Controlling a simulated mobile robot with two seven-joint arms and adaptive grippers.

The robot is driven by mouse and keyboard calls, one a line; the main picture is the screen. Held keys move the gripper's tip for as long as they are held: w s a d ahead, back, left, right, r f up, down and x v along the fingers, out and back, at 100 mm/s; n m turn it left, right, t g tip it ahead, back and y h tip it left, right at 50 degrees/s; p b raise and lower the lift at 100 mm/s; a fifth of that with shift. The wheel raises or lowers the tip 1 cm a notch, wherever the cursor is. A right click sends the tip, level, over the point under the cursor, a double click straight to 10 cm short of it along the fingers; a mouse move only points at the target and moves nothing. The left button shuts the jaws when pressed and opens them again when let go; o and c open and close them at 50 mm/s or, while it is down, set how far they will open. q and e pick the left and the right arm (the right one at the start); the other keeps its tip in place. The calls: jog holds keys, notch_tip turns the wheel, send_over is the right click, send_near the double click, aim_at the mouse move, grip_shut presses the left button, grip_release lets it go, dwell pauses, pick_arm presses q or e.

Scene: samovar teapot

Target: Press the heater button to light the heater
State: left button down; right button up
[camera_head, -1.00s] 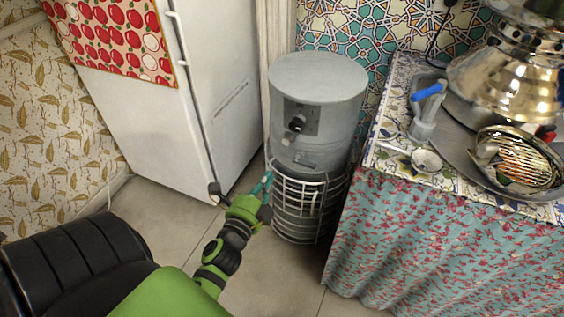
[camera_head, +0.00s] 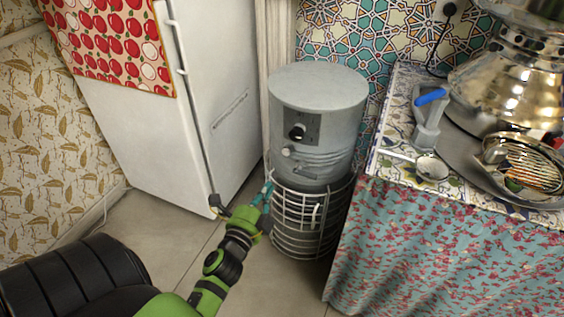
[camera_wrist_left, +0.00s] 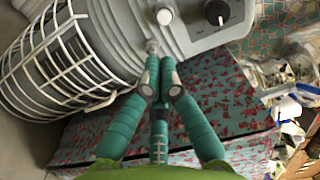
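The heater (camera_head: 335,105) is a grey cylinder with a white wire guard (camera_head: 300,210) around its lower part. A black round knob (camera_head: 297,131) sits on its front panel, with a pale, small button-like knob (camera_head: 287,152) below it. In the left wrist view, the black knob (camera_wrist_left: 215,12) is at top right and the pale knob (camera_wrist_left: 163,16) at top centre. My left gripper (camera_head: 267,190) is in front of the heater, near the guard's top. In the wrist view its teal fingertips (camera_wrist_left: 160,70) are together, close below a small grey stub (camera_wrist_left: 151,47); contact cannot be told. No glow shows.
A white fridge (camera_head: 190,100) stands left of the heater. A counter with a floral curtain (camera_head: 430,250) is close on the right, carrying a samovar (camera_head: 510,85), a blue-handled item (camera_head: 430,110) and a spoon (camera_head: 430,167). Tiled floor (camera_head: 150,225) is free in front.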

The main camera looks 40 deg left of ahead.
aim_at(286, 152)
pick_arm(q)
jog(key=x, duration=1.1)
jog(key=shift+b, duration=0.35)
pick_arm(e)
jog(key=shift+w+a+r, duration=0.1)
jog(key=shift+w+r, duration=0.25)
jog(key=shift+r, duration=0.45)
pick_arm(q)
jog(key=shift+w+a, duration=0.1)
jog(key=shift+w, duration=0.05)
pick_arm(e)
jog(key=shift+s, duration=0.1)
pick_arm(q)
jog(key=shift+w, duration=0.1)
